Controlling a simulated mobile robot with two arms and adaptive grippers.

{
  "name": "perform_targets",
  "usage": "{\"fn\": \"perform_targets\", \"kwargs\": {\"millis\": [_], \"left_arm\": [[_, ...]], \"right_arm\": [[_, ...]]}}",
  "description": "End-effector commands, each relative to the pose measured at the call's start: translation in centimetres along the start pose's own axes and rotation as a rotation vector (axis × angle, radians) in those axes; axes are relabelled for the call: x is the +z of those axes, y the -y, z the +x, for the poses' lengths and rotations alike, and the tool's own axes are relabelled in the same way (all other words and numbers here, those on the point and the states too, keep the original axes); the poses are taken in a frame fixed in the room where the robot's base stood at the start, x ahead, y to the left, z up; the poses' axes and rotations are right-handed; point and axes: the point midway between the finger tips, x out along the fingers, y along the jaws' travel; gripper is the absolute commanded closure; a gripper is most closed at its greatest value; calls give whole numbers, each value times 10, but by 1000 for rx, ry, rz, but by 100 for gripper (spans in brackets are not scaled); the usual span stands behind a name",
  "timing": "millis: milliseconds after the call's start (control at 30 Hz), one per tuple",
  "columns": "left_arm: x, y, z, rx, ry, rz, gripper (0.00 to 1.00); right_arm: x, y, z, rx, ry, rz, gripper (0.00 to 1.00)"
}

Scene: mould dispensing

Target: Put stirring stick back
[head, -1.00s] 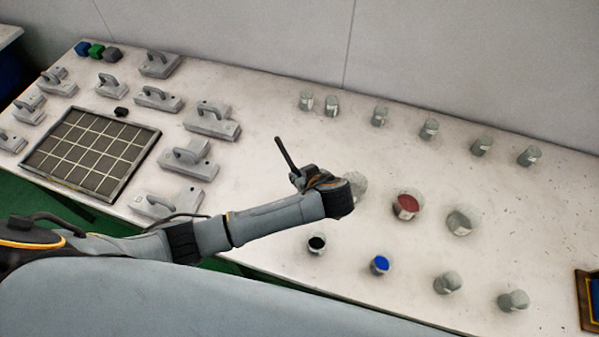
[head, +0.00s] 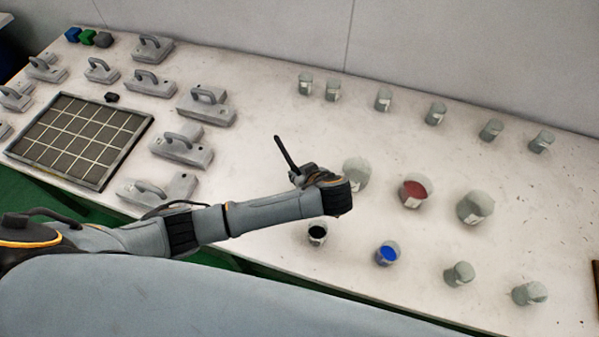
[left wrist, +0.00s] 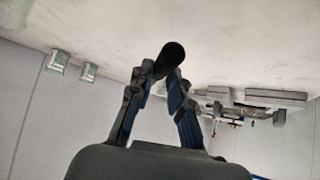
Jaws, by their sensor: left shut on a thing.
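The stirring stick (head: 285,155) is a thin black rod. My left gripper (head: 298,176) is shut on it and holds it tilted, its upper end pointing up and left in the head view. In the left wrist view the stick (left wrist: 172,55) shows as a dark rounded end between the fingertips of the gripper (left wrist: 167,80). The gripper is above the table (head: 265,105), left of a clear beaker (head: 355,173) that my wrist partly hides. A beaker of red liquid (head: 415,190) stands farther right. My right gripper is not in view.
Cups of black (head: 317,233) and blue (head: 388,253) stand near the front edge. Several clear beakers line the back and right. Several grey handled blocks (head: 206,104) surround a gridded tray (head: 80,140) at left. The table between blocks and back beakers is clear.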

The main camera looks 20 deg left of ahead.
Motion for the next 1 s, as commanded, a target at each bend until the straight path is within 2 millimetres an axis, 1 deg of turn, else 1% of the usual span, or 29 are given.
{"fn": "perform_targets", "kwargs": {"millis": [33, 300, 500, 1000], "left_arm": [[6, 0, 5, -1, 1, 0, 100], [21, 0, 20, 0, 1, -1, 100], [29, 0, 29, -1, 0, -2, 100], [31, 0, 30, 0, 0, -1, 100]], "right_arm": [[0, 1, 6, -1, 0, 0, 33], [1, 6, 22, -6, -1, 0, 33], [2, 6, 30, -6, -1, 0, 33], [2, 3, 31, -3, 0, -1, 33]]}}
